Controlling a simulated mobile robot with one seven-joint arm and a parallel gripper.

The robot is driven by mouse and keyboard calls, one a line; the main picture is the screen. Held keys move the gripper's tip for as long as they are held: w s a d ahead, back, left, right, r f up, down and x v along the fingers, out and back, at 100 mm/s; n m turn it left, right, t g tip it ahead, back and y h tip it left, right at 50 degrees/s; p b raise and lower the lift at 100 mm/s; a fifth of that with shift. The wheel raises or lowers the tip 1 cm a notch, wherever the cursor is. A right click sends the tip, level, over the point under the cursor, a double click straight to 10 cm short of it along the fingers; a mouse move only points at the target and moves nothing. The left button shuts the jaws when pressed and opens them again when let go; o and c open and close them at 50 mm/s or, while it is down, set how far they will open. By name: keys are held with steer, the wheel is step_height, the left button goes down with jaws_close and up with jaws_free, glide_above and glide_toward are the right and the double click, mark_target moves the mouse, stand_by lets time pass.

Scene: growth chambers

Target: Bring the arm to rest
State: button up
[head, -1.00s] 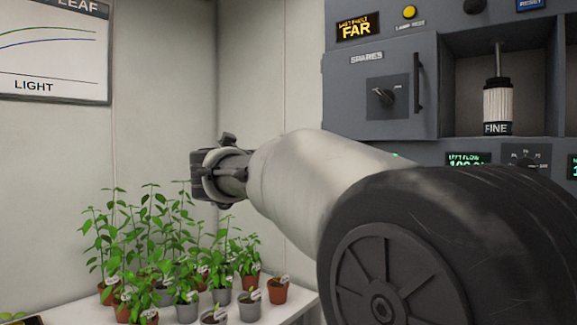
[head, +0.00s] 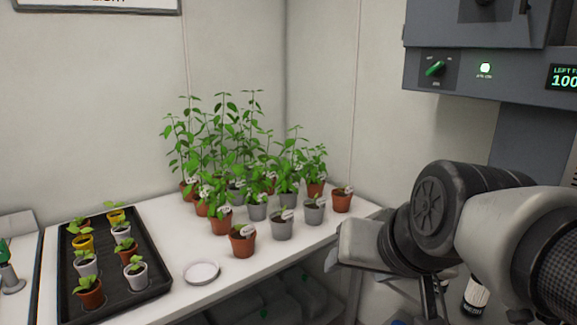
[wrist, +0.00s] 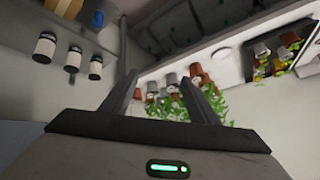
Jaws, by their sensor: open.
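My gripper (wrist: 160,80) shows in the wrist view with its two dark fingers apart and nothing between them. Beyond the fingers, potted plants (wrist: 170,85) and a white bench appear upside down, so the wrist is turned over. In the head view my arm (head: 450,215) is folded at the lower right, in front of the bench's right end. The gripper's fingertips cannot be made out clearly there.
A white bench (head: 330,232) carries several potted plants (head: 240,150), a black tray (head: 150,290) of seedlings and a white dish (head: 201,271). A grey control panel (head: 470,70) overhangs at the upper right. White cylinders (wrist: 75,58) show at the wrist view's left.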

steer(key=s+d+f+n+g+h, duration=0.1)
steer(key=s+d+f+g, duration=0.15)
steer(key=s+f, duration=0.3)
step_height(320, 180, up, 15)
steer(key=s+p, duration=0.1)
steer(key=p, duration=1.3)
steer(key=shift+s+d+n+p, duration=0.2)
steer(key=shift+d+n+p, duration=0.1)
steer(key=shift+d+p, duration=0.1)
steer(key=shift+f, duration=0.1)
